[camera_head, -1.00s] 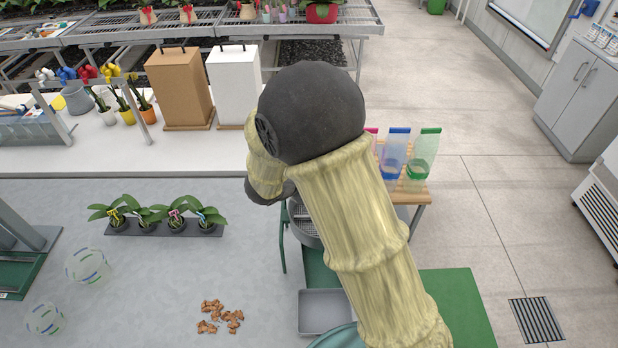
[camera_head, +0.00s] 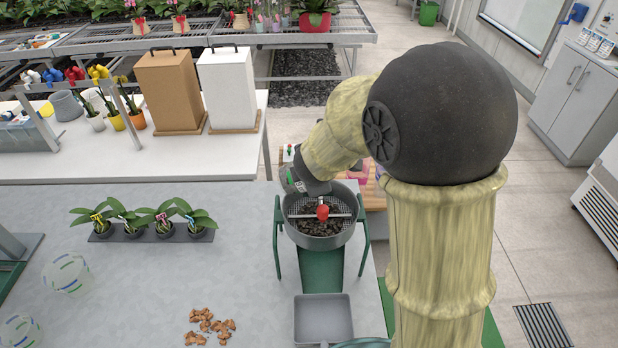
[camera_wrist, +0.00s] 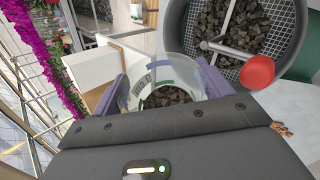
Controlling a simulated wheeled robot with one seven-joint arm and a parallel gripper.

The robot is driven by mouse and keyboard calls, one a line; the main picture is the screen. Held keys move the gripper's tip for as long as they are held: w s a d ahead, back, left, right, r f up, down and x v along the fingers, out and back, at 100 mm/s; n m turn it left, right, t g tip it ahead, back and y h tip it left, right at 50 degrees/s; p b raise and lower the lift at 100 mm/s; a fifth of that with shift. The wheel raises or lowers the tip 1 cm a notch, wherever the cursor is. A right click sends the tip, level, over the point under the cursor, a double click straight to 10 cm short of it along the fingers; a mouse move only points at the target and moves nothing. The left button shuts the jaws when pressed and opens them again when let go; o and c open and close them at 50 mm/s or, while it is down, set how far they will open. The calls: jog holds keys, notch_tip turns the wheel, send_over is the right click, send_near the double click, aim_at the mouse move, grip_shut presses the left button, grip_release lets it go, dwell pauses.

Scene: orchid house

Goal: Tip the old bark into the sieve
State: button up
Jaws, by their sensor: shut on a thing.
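The round grey sieve (camera_head: 349,236) stands on a green frame at the bench's right end, with dark bark (camera_head: 318,222) on its mesh and a red knob (camera_head: 322,212) on its crossbar. The sieve also fills the upper right of the wrist view (camera_wrist: 305,62). My gripper (camera_wrist: 163,72) is shut on a clear pot (camera_wrist: 187,72) with coloured marks. Dark bark (camera_wrist: 165,97) shows inside this pot. The pot is left of the sieve in the wrist view; its exact tilt is unclear. In the head view my wrist is at the sieve's far left edge, and the held pot is hidden.
A grey tray (camera_head: 349,307) sits in front of the sieve. A brown bark pile (camera_head: 210,326) lies on the bench (camera_head: 150,285). Two clear pots (camera_head: 68,274) stand at left. Potted orchids sit in a dark rack (camera_head: 152,235). Tall brown (camera_head: 170,92) and white boxes (camera_head: 228,88) stand behind.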

jog(key=shift+w+d+f+m+y+b, duration=0.1)
jog(key=shift+d+m+y+b, duration=0.3)
jog(key=shift+b, duration=0.5)
jog(key=shift+y+b, duration=0.5)
jog(key=shift+b, duration=0.05)
jog(key=shift+d+r+m+y+b, duration=0.25)
jog(key=shift+d+m+y+b, duration=0.25)
jog(key=shift+b, duration=0.4)
jog(key=shift+r+y+b, duration=0.1)
jog(key=shift+y+b, duration=0.3)
jog(key=shift+y, duration=0.2)
jog(key=shift+r, duration=0.15)
jog(key=shift+s+d, duration=0.1)
jog(key=shift+s, duration=0.1)
jog(key=shift+w, duration=0.1)
